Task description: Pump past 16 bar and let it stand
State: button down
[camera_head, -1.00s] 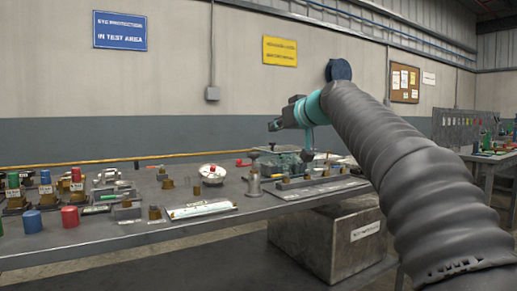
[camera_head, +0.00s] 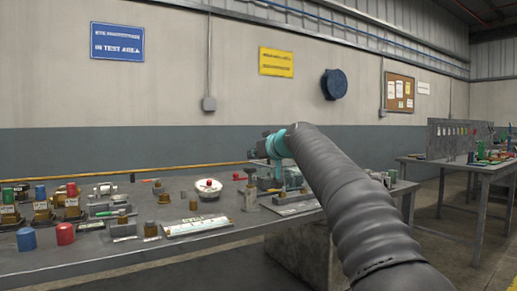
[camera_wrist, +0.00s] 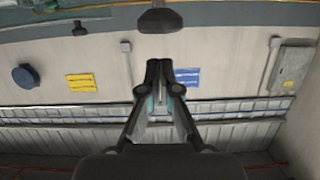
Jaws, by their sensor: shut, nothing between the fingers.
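My gripper (camera_wrist: 160,75) is shut and empty in the wrist view, its two dark fingers together. In the head view my gripper (camera_head: 256,152) is above the back of the bench, partly hidden by its own wrist. A dark knob (camera_wrist: 158,20) hangs at the top of the wrist view, just beyond the fingertips and apart from them. In the head view a grey upright post with a dark cap (camera_head: 250,197) stands below and left of my gripper. A round white dial-like part with a red centre (camera_head: 207,187) lies left of it. No pressure reading is legible.
The bench (camera_head: 150,262) carries several fittings, a red cap (camera_head: 65,234), a blue cap (camera_head: 26,239) and a white strip (camera_head: 198,226). A large grey block (camera_head: 300,255) stands beneath. Another table (camera_head: 470,168) is at the right.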

jog(key=shift+f, duration=1.1)
jog(key=shift+b, duration=0.3)
notch_tip(320, 180, down, 4)
jog(key=b, duration=0.3)
jog(key=shift+r, duration=0.1)
notch_tip(320, 180, up, 5)
jog(key=p, duration=0.3)
jog(key=shift+p, duration=0.35)
jog(key=b+v, duration=0.3)
jog(key=v, duration=0.7)
jog(key=shift+f, duration=0.3)
